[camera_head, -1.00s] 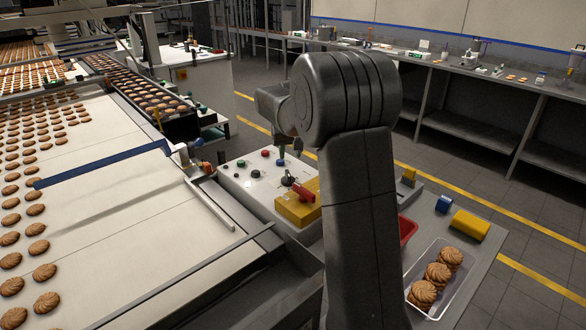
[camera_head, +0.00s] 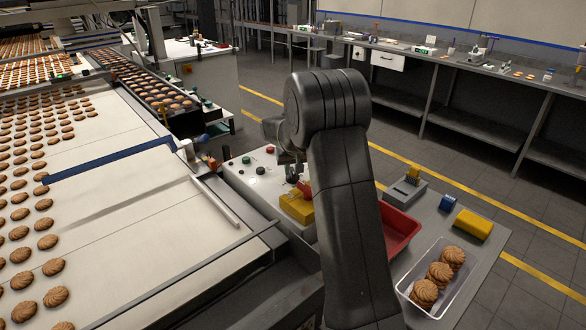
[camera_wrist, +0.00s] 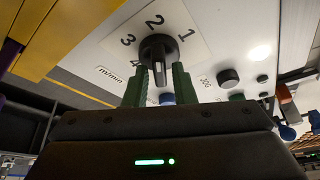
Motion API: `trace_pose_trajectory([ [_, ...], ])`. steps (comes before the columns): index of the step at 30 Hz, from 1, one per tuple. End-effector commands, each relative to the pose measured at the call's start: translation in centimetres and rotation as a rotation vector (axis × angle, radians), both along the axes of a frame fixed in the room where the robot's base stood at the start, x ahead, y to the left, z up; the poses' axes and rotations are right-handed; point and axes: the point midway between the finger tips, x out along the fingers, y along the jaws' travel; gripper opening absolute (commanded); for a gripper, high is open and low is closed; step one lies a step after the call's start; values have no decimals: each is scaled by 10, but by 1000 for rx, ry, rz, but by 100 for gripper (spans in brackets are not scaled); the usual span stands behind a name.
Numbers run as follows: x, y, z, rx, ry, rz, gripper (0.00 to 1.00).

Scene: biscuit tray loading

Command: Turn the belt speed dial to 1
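The belt speed dial (camera_wrist: 157,46) is a black knob with a raised grip bar on a white plate marked 1, 2, 3 and 4. In the wrist view the 1 is at upper right and the 4 at lower left. I cannot tell which number the dial points to. My gripper (camera_wrist: 159,74) has its two green fingers on either side of the grip bar, with narrow gaps showing, so it looks open around the bar. In the head view the dial is mostly hidden by my arm, on the white control panel (camera_head: 240,179).
Buttons stand on the panel beside the dial. A yellow box (camera_head: 297,208) with a red handle sits close by. A red tray (camera_head: 402,232) and a clear tray (camera_head: 404,288) of biscuits are right of my arm. The conveyor (camera_head: 150,205) with biscuits lies left.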

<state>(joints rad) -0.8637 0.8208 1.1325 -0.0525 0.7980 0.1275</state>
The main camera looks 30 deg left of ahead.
Motion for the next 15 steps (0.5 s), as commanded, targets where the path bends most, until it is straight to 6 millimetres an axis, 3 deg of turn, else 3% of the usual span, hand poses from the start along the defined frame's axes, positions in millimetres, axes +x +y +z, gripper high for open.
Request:
trace_pose_trajectory([
  [1, 0, 0, 0, 0, 0, 0, 13],
  [3, 0, 0, 0, 0, 0, 0, 0],
  [15, 0, 0, -1, 0, 0, -45, 0],
])
